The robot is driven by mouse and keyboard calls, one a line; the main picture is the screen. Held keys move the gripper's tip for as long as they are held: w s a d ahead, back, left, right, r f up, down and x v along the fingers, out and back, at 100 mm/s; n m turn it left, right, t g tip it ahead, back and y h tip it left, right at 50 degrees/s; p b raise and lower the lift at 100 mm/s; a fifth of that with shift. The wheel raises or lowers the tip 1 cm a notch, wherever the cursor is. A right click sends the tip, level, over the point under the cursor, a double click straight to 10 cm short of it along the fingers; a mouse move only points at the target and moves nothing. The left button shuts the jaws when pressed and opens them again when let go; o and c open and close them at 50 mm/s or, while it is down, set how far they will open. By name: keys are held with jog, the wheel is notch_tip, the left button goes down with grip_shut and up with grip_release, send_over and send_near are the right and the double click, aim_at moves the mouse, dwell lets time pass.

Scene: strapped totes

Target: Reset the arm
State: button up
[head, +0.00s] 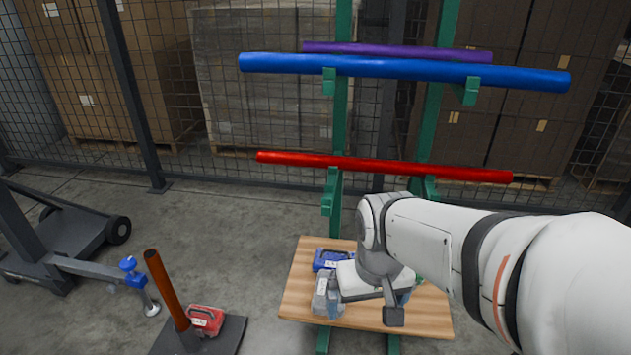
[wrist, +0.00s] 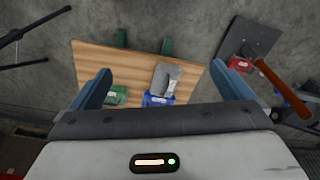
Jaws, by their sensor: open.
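My gripper (head: 368,306) is over the wooden board in the head view. In the wrist view my gripper (wrist: 164,76) has its two blue-grey fingers wide apart, with nothing held between them. Below it, on the wooden board (wrist: 120,62), lie a grey tote (wrist: 167,78), a blue tote (wrist: 158,100) and a green tote (wrist: 116,96). In the head view the blue tote (head: 325,258) and the grey tote (head: 320,290) show at the board's left. My gripper and arm hide much of the board's right there, with only a sliver of green visible.
A green rack holds purple (head: 400,51), blue (head: 400,69) and red (head: 385,166) bars above the board. At left stand a rusty post (head: 166,288), a red tote (head: 206,320) and a wheeled cart (head: 60,235). Mesh fencing is behind. Floor between cart and board is partly clear.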

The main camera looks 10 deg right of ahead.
notch_tip(320, 180, up, 52)
jog(key=s+t+p, duration=0.1)
jog(key=t+p, duration=0.1)
jog(key=p, duration=4.3)
jog(key=shift+s+r+t+p, duration=0.25)
jog(key=shift+s+t+p, duration=0.1)
jog(key=shift+t+p, duration=0.05)
